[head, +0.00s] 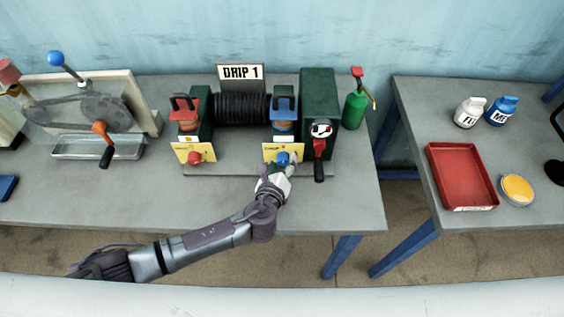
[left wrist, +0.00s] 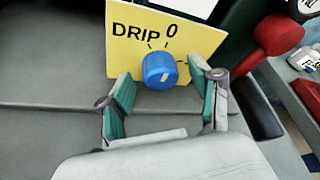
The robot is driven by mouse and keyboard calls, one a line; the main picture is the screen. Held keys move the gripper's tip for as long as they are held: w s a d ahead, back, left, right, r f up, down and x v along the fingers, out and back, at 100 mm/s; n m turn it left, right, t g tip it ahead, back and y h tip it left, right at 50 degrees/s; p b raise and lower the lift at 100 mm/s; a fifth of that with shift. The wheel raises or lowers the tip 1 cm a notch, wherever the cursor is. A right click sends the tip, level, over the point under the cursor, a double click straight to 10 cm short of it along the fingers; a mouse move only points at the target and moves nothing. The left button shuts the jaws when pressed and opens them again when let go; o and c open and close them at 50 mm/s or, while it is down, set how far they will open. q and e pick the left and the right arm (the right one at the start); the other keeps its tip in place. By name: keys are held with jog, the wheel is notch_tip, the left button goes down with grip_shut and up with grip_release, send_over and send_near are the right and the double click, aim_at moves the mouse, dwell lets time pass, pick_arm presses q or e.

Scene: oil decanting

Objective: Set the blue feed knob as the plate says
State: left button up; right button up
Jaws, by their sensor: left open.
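A white plate reading "DRIP 1" (head: 240,73) stands at the back of the bench machine. The blue feed knob (head: 283,158) sits on the front yellow panel (head: 270,150), below the blue-topped cup. In the left wrist view the blue knob (left wrist: 158,70) has a short white mark on its face. The yellow panel (left wrist: 190,38) around it reads "DRIP" and "0", with black tick marks. I cannot tell which tick the white mark lines up with. My left gripper (left wrist: 161,78) is open, its green-padded fingers on either side of the knob. My right gripper is out of view.
A red knob (head: 194,158) on another yellow panel is to the left. The bench front (head: 340,205) is clear.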

pick_arm(q)
jog(key=c, duration=1.1)
jog(key=shift+r+m+y+p, duration=0.25)
jog(key=shift+m+p, duration=0.25)
jog(key=shift+p, duration=0.55)
jog(key=shift+c, duration=0.2)
jog(key=m+y+p, duration=0.1)
jog(key=m+p, duration=0.1)
jog(key=p, duration=0.1)
jog(key=shift+d+y+p, duration=0.15)
jog(key=shift+y+p, duration=0.2)
jog(key=shift+d+m+y+p, duration=0.1)
jog(key=shift+m+y+p, duration=0.3)
jog(key=shift+m+p, duration=0.3)
jog(key=shift+d+f+m+y+p, duration=0.15)
jog(key=shift+m+y+p, duration=0.65)
jog(key=shift+m, duration=0.4)
jog(key=shift+f+m+y, duration=0.15)
jog(key=shift+m+y, duration=0.75)
jog(key=shift+m, duration=0.4)
